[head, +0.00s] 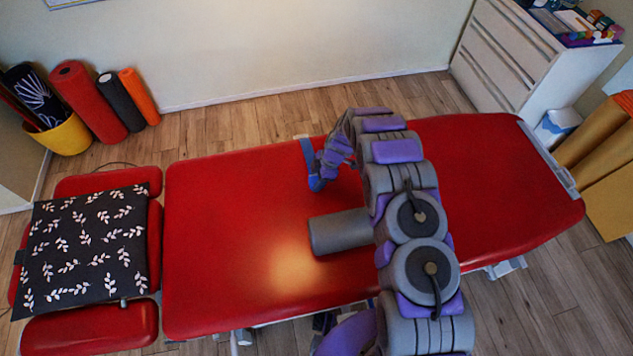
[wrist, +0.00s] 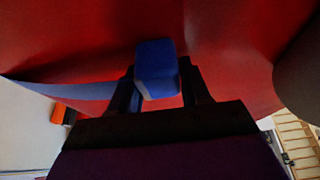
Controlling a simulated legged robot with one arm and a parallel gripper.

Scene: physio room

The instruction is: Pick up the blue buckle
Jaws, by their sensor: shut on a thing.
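The blue buckle (wrist: 156,66) is a small blue block between the fingers of my gripper (wrist: 162,92) in the wrist view. The gripper is shut on it. A blue strap (wrist: 85,91) runs from beside the gripper to the left in the wrist view. In the head view my gripper (head: 318,176) is over the far half of the red treatment table (head: 230,215), with blue strap (head: 307,155) showing beside it toward the table's far edge. In the head view the buckle cannot be told apart from the gripper and strap.
A grey cylindrical bolster (head: 340,232) lies on the table close to my gripper and arm. A black leaf-patterned cloth (head: 85,245) covers the headrest at the left. A white drawer cabinet (head: 510,55) stands at the back right. The table's left half is clear.

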